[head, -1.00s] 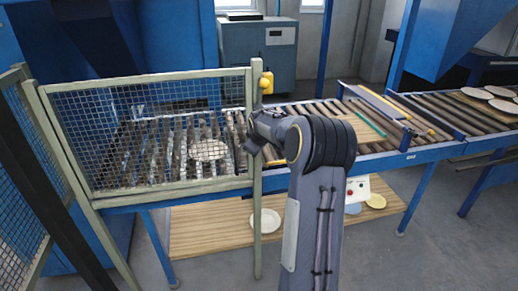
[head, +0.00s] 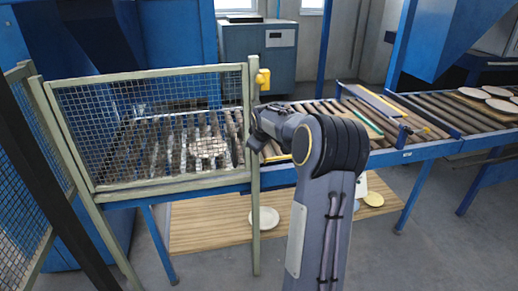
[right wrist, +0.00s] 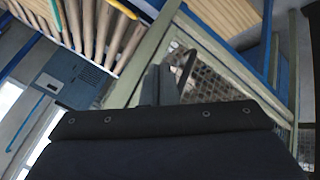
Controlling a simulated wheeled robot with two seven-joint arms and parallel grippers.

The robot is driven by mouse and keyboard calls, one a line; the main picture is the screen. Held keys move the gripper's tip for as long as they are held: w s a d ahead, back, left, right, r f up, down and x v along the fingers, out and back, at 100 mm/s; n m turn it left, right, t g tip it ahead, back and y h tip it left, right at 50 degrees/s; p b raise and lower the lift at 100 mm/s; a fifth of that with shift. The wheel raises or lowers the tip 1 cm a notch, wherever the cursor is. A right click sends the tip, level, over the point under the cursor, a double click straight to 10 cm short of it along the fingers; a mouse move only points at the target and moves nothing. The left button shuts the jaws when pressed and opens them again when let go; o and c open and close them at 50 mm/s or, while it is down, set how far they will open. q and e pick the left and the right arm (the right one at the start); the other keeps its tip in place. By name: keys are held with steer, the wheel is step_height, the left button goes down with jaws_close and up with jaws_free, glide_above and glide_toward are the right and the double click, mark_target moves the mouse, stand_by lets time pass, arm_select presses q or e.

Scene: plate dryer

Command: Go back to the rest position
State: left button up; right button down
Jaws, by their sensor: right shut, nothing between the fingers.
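My right arm reaches in from the bottom of the head view. Its gripper (head: 254,143) is beside the gate post of the mesh fence, near the roller conveyor. In the right wrist view the gripper (right wrist: 166,84) shows dark fingers together with nothing held, in front of the fence frame; whether it touches the post I cannot tell. My left gripper is not in view.
The roller conveyor (head: 318,110) runs right towards several plates (head: 478,93). A white plate (head: 264,219) lies on the wooden shelf (head: 205,222) below.

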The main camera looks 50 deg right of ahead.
steer(key=s+r, duration=0.4)
steer(key=r, duration=0.2)
steer(key=shift+s+d+b, duration=0.25)
steer(key=shift+d+b, duration=0.1)
steer(key=shift+b, duration=0.1)
steer(key=shift+a+r, duration=0.1)
steer(key=s+a+m+t+y, duration=0.1)
steer(key=s+a+y, duration=0.15)
steer(key=a, duration=0.85)
steer(key=s+a+y, duration=0.2)
steer(key=s+a, duration=0.2)
steer(key=a, duration=0.6)
steer(key=s+a+f+y, duration=0.1)
steer(key=s+a+f, duration=0.2)
steer(key=s+a, duration=0.2)
steer(key=s+a+f+m+y, duration=0.1)
steer(key=s+a+f, duration=0.2)
steer(key=s+a, duration=0.2)
steer(key=s+a+f+g+y, duration=0.1)
steer(key=s+a+f+y, duration=0.1)
steer(key=s+a, duration=0.3)
steer(key=a+f, duration=0.1)
steer(key=a, duration=0.3)
steer(key=shift+s+m, duration=0.2)
steer(key=shift+m, duration=0.2)
